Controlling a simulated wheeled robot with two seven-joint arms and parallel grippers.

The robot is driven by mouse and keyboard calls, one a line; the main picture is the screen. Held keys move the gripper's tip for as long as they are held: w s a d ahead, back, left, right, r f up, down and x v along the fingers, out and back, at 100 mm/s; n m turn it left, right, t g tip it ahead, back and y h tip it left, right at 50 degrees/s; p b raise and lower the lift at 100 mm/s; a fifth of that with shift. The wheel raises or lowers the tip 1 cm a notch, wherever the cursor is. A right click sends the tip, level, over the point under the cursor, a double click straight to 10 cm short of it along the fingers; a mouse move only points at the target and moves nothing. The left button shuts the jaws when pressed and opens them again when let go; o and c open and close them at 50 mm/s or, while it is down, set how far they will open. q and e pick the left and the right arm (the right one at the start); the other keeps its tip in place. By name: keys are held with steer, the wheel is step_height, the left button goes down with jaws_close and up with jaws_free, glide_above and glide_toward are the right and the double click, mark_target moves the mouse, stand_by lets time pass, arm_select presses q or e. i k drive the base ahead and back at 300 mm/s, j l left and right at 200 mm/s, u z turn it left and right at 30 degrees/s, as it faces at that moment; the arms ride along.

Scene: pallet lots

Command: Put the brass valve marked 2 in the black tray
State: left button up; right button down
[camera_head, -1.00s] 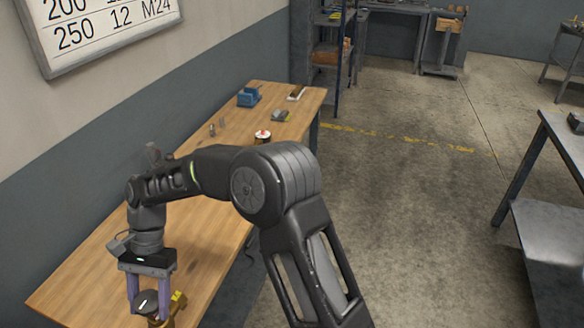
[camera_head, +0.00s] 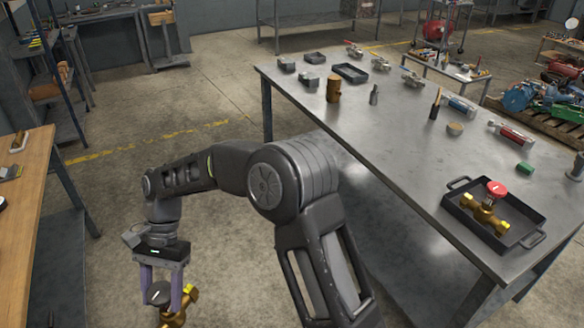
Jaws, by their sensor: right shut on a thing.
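My right gripper (camera_head: 162,292) points down at the lower left, shut on a brass valve (camera_head: 180,315) with a dark round top. The valve is held over the floor between the two tables, and its lower part is cut off by the frame's bottom edge. I cannot read a number on it. The black tray (camera_head: 522,210) with two handles lies on the metal table at the right, well apart from the gripper. Another brass valve (camera_head: 486,215), with a red handwheel, lies in the tray. My left gripper is out of view.
The metal table (camera_head: 400,165) carries several fittings, a green block (camera_head: 525,168) and a smaller dark tray (camera_head: 350,72), mostly toward its far side. A wooden table (camera_head: 25,210) stands at the left edge. My right arm crosses in front of the metal table's near side.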

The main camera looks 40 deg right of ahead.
mark_target(499, 210)
steer(key=k+l+z, duration=0.15)
steer(key=l+z, duration=0.15)
steer(key=l, duration=0.15)
steer(key=k+l+z, duration=0.1)
steer(key=l+z, duration=0.55)
steer(key=l, duration=1.1)
steer(key=k+z, duration=0.05)
